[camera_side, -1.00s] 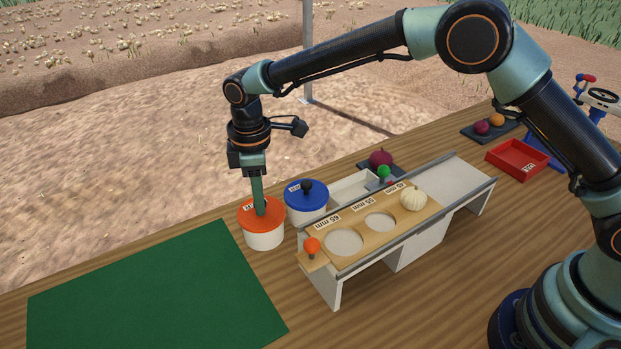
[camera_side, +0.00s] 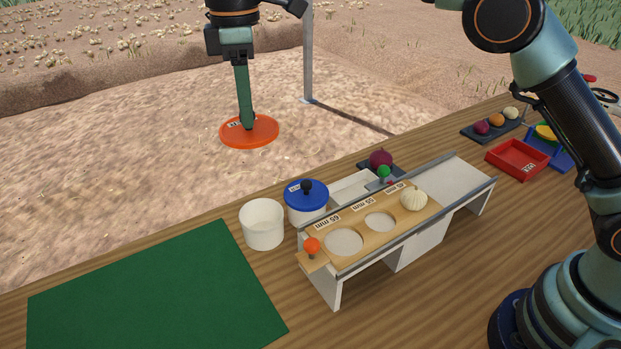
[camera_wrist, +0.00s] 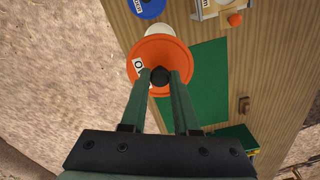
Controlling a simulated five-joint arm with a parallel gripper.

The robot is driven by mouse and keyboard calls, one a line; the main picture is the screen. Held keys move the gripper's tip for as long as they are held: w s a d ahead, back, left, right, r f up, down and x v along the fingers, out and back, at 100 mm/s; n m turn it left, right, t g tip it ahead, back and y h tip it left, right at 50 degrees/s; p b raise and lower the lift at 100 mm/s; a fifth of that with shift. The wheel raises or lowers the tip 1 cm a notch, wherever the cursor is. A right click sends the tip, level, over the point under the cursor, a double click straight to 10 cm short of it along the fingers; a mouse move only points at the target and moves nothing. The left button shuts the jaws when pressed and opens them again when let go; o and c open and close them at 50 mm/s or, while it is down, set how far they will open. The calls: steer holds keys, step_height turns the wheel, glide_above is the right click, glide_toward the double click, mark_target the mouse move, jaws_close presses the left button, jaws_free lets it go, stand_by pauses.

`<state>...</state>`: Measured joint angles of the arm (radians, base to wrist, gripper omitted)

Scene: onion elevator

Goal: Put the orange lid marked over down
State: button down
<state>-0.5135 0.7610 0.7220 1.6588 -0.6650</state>
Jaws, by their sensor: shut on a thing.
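The orange lid (camera_side: 262,133) is a flat disc with a white label, held in the air well above the table. My gripper (camera_side: 247,124) is shut on its knob, from above. In the wrist view the orange lid (camera_wrist: 160,48) shows its dark knob between my two fingertips (camera_wrist: 160,78), with the label partly readable beside it. The white pot (camera_side: 262,226) stands open on the table below the lid, and its inside looks empty from here. In the wrist view part of the pot (camera_wrist: 158,29) shows behind the lid.
A green mat (camera_side: 150,295) lies clear at the left front. A pot with a blue lid (camera_side: 305,198) stands right of the open pot. The sizing ramp with round holes (camera_side: 380,236) holds a pale onion (camera_side: 413,199). A red tray (camera_side: 517,158) is farther right.

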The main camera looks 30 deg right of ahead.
steer(key=shift+r, duration=0.35)
steer(key=shift+s+a, duration=0.2)
steer(key=shift+a, duration=0.15)
steer(key=s+a+f, duration=0.5)
steer(key=s+a, duration=0.6)
steer(key=shift+f, duration=10.1)
steer(key=shift+f, duration=0.1)
steer(key=c, duration=0.7)
jaws_free()
steer(key=shift+o, duration=0.2)
